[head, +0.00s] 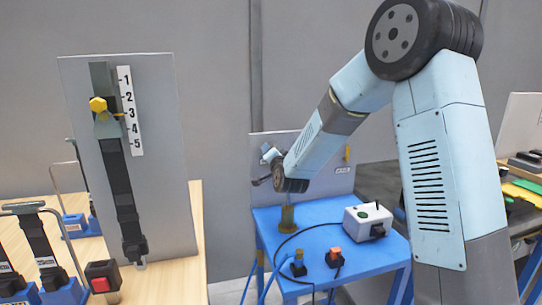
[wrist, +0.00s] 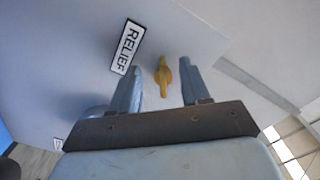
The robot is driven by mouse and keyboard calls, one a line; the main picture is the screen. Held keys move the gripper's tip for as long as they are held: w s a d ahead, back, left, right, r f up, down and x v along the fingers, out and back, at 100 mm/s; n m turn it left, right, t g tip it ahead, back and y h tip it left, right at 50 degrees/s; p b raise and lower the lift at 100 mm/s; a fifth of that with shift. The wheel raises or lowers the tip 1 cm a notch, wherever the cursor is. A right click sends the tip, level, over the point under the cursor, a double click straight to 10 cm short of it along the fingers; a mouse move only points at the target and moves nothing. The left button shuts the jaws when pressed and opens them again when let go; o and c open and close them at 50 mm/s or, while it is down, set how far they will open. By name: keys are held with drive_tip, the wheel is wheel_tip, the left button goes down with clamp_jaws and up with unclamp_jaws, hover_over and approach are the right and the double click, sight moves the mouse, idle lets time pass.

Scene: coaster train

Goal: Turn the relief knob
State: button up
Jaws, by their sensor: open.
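The relief knob (wrist: 162,76) is a small yellow bar-shaped handle on a grey panel (wrist: 60,60), beside a white label reading RELIEF (wrist: 127,46). In the wrist view my gripper (wrist: 160,66) is open, with one blue-grey finger on each side of the knob and a gap on both sides. I cannot tell how deep the fingers reach relative to the knob.
The blue table (head: 234,216) carries a white box (head: 368,221), a brass-coloured post (head: 287,218) and small black switches with a cable. A wooden bench (head: 185,270) at left holds a tall panel (head: 75,90) with a numbered scale. A dark table with green items stands at right.

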drive_tip(key=v, duration=1.3)
drive_tip(key=shift+s, duration=0.25)
drive_tip(key=shift+d, duration=0.15)
